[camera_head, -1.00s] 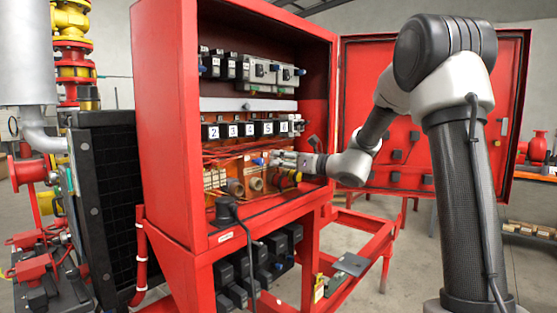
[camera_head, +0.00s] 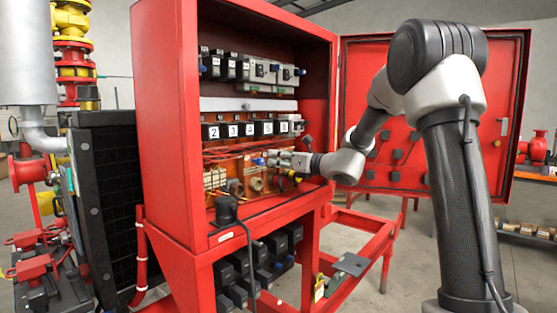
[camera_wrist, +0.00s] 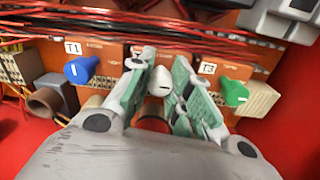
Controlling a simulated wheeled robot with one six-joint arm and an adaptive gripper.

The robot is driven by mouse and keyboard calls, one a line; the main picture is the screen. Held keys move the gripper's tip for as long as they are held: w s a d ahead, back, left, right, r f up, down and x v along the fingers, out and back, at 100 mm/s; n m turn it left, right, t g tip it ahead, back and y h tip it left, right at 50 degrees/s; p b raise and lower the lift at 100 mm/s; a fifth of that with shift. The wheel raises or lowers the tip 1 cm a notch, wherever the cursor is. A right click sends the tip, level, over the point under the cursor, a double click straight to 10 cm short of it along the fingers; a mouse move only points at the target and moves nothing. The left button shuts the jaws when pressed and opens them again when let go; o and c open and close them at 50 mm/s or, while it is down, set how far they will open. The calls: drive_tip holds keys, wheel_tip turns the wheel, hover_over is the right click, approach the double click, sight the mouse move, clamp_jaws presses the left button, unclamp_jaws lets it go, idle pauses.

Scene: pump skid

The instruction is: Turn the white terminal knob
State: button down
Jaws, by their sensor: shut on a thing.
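The white terminal knob (camera_wrist: 159,82) sits on the orange-brown terminal panel between a blue knob (camera_wrist: 80,69) and a green knob (camera_wrist: 233,91) in the wrist view. My gripper (camera_wrist: 160,88) has its two green-padded fingers on either side of the white knob, shut on it. The knob's near side and base are partly hidden by the fingers. In the head view my gripper (camera_head: 275,160) reaches into the open red cabinet (camera_head: 165,120) at the lower panel. The blue knob (camera_head: 258,161) shows just left of it, and the white knob cannot be made out there.
Labels T1 (camera_wrist: 73,48) and T3 (camera_wrist: 207,68) mark the neighbouring knobs, which are close to my fingers. Red and black wires (camera_wrist: 150,30) run above. Numbered black modules (camera_head: 248,130) are above in the cabinet. The open red door (camera_head: 508,110) stands behind my arm.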

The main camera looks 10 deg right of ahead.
drive_tip(key=shift+n, duration=0.3)
drive_tip(key=n, duration=1.2)
drive_tip(key=shift+n, duration=0.4)
drive_tip(key=shift+n+h, duration=0.3)
drive_tip(key=shift+n, duration=1.6)
drive_tip(key=c, duration=1.3)
unclamp_jaws()
